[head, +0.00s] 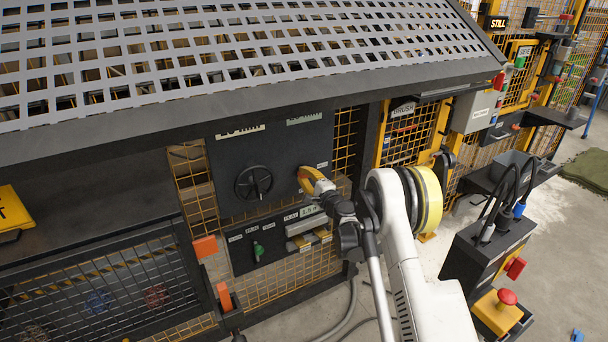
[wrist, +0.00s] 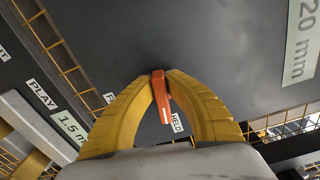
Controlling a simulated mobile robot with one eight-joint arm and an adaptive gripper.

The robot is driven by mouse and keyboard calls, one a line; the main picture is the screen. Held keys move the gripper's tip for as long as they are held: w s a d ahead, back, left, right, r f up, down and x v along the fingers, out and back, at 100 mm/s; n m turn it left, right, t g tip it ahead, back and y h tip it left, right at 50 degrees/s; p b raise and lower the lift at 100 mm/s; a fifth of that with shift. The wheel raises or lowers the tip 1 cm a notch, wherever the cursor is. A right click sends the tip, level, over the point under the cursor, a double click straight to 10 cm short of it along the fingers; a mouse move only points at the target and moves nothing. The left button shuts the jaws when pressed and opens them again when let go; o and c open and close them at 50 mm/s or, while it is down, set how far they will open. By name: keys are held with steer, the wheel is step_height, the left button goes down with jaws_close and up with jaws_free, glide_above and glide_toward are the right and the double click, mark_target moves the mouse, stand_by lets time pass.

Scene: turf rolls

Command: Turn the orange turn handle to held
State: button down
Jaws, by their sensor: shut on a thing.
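The orange turn handle (wrist: 161,97) sits on a dark panel, in the middle of the wrist view. My gripper (wrist: 160,82) has its two yellow fingers closed on the handle from both sides. A small "HELD" label (wrist: 176,122) is on the panel beside the handle's lower end. Another label, mostly hidden behind the left finger, shows only its first letter. In the head view my gripper (head: 307,178) is at the right part of the dark panel (head: 285,150), and its fingers hide the handle there.
A black handwheel (head: 253,182) is on the same panel, left of my gripper. Below is a lower panel with a green knob (head: 258,250). A perforated grey deck (head: 240,50) overhangs above. A control box with a red mushroom button (head: 507,297) stands to the right.

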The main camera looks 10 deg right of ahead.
steer(key=shift+f+n, duration=0.15)
steer(key=shift+n, duration=0.65)
steer(key=c, duration=1.4)
jaws_free()
steer(key=shift+s, duration=0.1)
steer(key=v, duration=1.2)
